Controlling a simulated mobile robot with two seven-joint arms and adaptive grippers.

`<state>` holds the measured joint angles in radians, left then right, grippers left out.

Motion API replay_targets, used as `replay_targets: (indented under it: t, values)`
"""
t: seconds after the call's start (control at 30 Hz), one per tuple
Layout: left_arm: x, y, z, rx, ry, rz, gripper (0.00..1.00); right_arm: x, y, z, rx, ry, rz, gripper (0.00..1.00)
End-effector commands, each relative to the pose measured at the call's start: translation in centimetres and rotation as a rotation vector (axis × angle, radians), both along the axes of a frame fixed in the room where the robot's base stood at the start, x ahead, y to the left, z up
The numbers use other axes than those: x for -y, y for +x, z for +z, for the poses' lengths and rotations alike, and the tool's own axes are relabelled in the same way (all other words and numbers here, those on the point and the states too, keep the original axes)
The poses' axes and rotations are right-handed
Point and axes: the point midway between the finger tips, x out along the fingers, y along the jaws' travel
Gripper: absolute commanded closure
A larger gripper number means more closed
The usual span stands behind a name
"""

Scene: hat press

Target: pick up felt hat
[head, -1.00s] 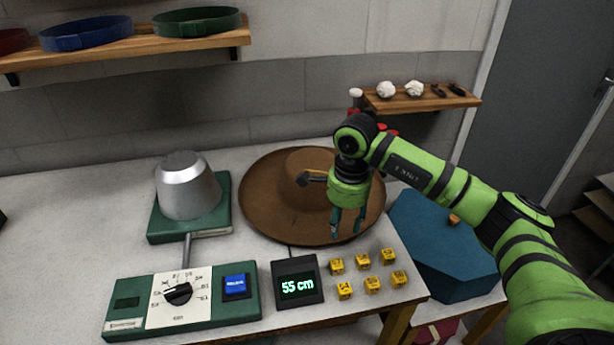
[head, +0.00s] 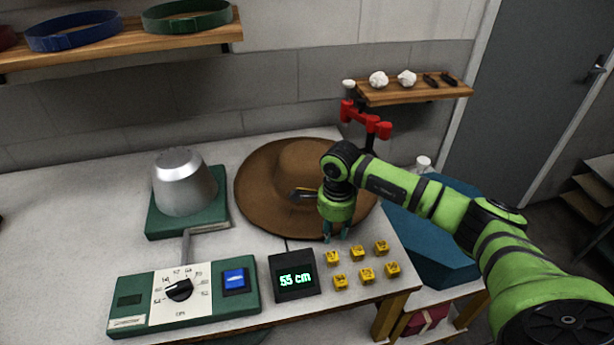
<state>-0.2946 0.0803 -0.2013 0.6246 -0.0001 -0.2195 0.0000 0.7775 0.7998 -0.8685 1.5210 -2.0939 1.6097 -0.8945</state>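The brown felt hat (head: 262,190) lies brim down on the table, its rounded crown (head: 300,160) upward. My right gripper (head: 335,238) points down over the front right part of the brim. Its fingers look parted, with nothing seen between them. I cannot tell whether the fingertips touch the brim. My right arm and gripper hide the right part of the hat. My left gripper is not in view.
Left of the hat stands a metal hat block (head: 184,182) on a green base. In front are a dial panel (head: 180,293), a 55 cm display (head: 293,277) and several yellow cubes (head: 357,253). A blue hexagonal box (head: 430,245) stands right. A red-topped stand (head: 366,120) rises behind.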

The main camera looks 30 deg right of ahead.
Motion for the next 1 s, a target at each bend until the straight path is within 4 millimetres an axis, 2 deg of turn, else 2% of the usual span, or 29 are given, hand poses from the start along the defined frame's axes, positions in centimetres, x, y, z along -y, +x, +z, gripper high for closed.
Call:
replay_targets:
  t: [0.2,0.47,0.67,0.87,1.0]
  values:
    - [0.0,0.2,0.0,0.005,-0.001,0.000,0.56,0.0,0.0,0.1,0.001,0.000,0.000,1.00]
    - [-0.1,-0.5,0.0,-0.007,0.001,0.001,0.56,0.0,0.1,0.1,0.003,0.001,-0.001,1.00]
    - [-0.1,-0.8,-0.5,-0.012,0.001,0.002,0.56,0.1,0.2,1.1,0.006,0.000,-0.001,1.00]
    - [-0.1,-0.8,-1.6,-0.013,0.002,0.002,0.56,0.0,0.3,4.2,0.010,0.000,0.000,1.00]
    - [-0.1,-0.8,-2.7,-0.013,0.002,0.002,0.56,0.0,0.2,7.6,0.011,0.000,0.000,1.00]
